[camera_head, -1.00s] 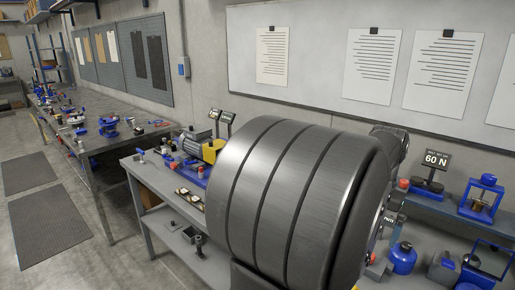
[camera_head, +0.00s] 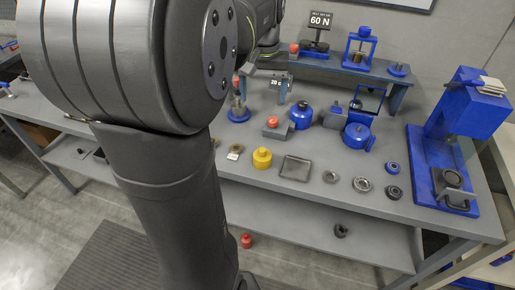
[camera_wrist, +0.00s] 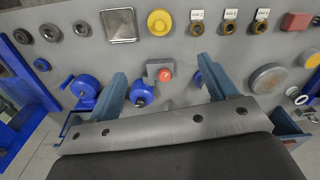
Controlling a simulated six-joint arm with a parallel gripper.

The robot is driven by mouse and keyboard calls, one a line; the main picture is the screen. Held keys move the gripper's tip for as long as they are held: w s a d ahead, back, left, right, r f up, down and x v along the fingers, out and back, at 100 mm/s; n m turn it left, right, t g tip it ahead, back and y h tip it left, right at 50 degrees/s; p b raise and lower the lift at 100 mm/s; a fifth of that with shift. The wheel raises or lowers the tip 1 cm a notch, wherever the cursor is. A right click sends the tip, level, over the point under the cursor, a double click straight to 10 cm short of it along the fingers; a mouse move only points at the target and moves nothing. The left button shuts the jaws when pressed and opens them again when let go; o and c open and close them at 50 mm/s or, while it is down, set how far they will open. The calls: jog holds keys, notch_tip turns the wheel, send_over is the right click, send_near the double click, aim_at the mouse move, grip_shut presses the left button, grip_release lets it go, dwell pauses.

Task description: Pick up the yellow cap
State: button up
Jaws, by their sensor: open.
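The yellow cap (camera_head: 262,158) sits on the grey bench top, left of a square metal tray, in the head view. It is a short round piece with a narrower raised top. In the wrist view the yellow cap (camera_wrist: 160,22) is near the top edge, beyond my fingertips and apart from them. My gripper (camera_wrist: 162,70) is open and empty, its two blue-grey fingers wide apart above the bench. A grey box with a red button (camera_wrist: 165,73) shows between the fingers. In the head view my arm covers the left part of the bench.
The metal tray (camera_head: 296,168) is close beside the cap. Blue round vessels (camera_head: 301,115) and (camera_head: 358,137) stand behind. Brass rings with labels (camera_wrist: 229,27) lie on the cap's other side. A tall blue press (camera_head: 474,105) stands at the right. Small bearings lie at the front right.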

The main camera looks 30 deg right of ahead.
jog(key=f+n, duration=0.2)
jog(key=n, duration=2.3)
send_over(261, 150)
notch_tip(261, 150, down, 5)
notch_tip(261, 150, down, 17)
jog(key=shift+w+f, duration=0.1)
jog(key=shift+f, duration=0.1)
jog(key=c, duration=1.1)
